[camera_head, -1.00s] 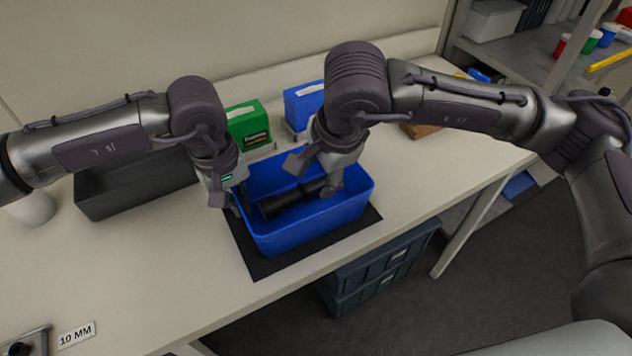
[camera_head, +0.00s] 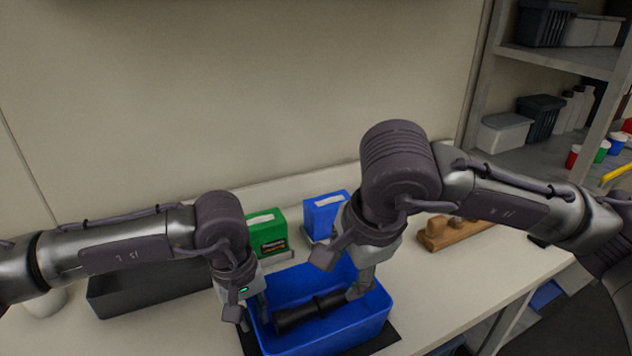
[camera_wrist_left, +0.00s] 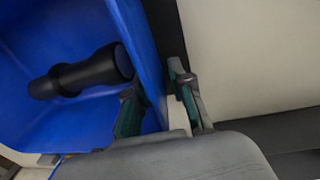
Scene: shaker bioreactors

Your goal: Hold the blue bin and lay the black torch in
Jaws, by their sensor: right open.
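The blue bin (camera_head: 340,335) stands on the bench at the bottom of the head view. The black torch (camera_head: 305,314) lies in it on the bin floor; it also shows in the left wrist view (camera_wrist_left: 82,73). My left gripper (camera_head: 254,312) is at the bin's left wall. My right gripper (camera_head: 358,290) is open and reaches down into the bin beside the torch's right end. Its fingertips are partly hidden.
A black mat (camera_head: 386,341) lies under the bin. A dark grey tray (camera_head: 150,295) is on the left. A green box (camera_head: 268,236) and a blue box (camera_head: 324,214) stand behind the bin. A wooden block (camera_head: 455,232) is to the right. Shelves (camera_head: 560,60) rise at far right.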

